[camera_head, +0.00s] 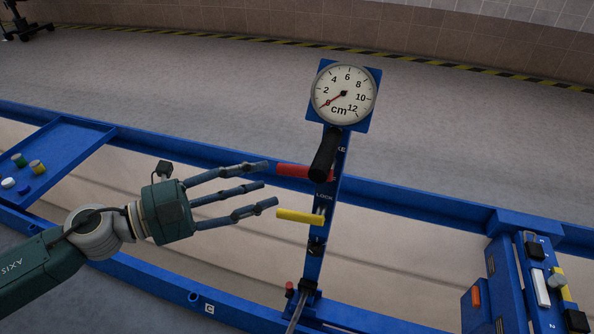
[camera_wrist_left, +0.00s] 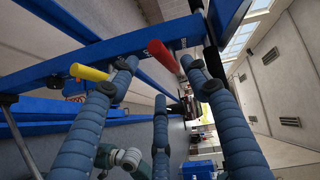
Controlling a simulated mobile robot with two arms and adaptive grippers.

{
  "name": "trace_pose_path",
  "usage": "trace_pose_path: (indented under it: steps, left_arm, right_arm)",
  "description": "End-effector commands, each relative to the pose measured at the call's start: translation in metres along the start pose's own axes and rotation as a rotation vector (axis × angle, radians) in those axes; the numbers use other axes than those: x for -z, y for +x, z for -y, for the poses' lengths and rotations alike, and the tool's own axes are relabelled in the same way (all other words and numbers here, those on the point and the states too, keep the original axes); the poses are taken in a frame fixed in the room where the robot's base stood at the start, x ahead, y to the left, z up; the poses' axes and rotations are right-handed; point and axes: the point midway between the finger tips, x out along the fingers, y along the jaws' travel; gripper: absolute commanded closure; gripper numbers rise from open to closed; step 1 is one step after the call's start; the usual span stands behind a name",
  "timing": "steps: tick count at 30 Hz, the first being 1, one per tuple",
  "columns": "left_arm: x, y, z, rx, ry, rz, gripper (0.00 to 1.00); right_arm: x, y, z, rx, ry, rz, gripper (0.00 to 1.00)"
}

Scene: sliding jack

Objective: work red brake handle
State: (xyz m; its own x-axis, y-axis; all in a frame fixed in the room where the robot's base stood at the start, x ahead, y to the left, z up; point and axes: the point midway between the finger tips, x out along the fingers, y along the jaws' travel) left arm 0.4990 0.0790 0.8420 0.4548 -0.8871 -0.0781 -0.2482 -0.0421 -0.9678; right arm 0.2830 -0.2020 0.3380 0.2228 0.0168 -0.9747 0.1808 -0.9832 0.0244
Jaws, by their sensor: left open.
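The red brake handle (camera_head: 300,171) juts left from a blue post (camera_head: 329,212), below a dial. A yellow handle (camera_head: 298,216) juts out lower on the same post. A black grip (camera_head: 324,155) overlaps the red handle's right end. My left gripper (camera_head: 267,186) is open and empty, its three fingers pointing at the post just left of both handles. In the left wrist view the red handle (camera_wrist_left: 163,56) lies ahead between the two outer fingers (camera_wrist_left: 161,76), and the yellow handle (camera_wrist_left: 89,73) is beside the left finger. I cannot tell whether any finger touches. My right gripper is out of view.
The round cm gauge (camera_head: 343,94) tops the post, its needle at the low end. A blue frame rail (camera_head: 420,203) runs behind. A blue panel with switches (camera_head: 530,278) stands at right. A blue tray (camera_head: 60,155) with small coloured pieces is at left.

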Motion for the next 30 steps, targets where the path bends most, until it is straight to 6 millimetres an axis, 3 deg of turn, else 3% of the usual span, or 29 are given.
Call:
trace_pose_path:
  steps: [9,15,26,27,30]
  left_arm:
    - [0.001,0.059,0.005,0.004,0.0,-0.002,0.53]
    - [0.0,0.083,0.003,0.003,0.0,0.001,0.53]
    - [-0.001,0.09,0.001,0.002,-0.001,0.002,0.53]
    - [-0.001,0.089,0.001,0.002,-0.001,0.002,0.55]
    - [-0.001,0.089,0.001,0.002,-0.001,0.002,0.75]
  right_arm:
    - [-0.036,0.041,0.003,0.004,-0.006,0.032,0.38]
    - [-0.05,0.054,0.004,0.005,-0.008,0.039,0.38]
    - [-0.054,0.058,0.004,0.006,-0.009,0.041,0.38]
    - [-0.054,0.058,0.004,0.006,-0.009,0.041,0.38]
    - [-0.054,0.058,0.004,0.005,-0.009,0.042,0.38]
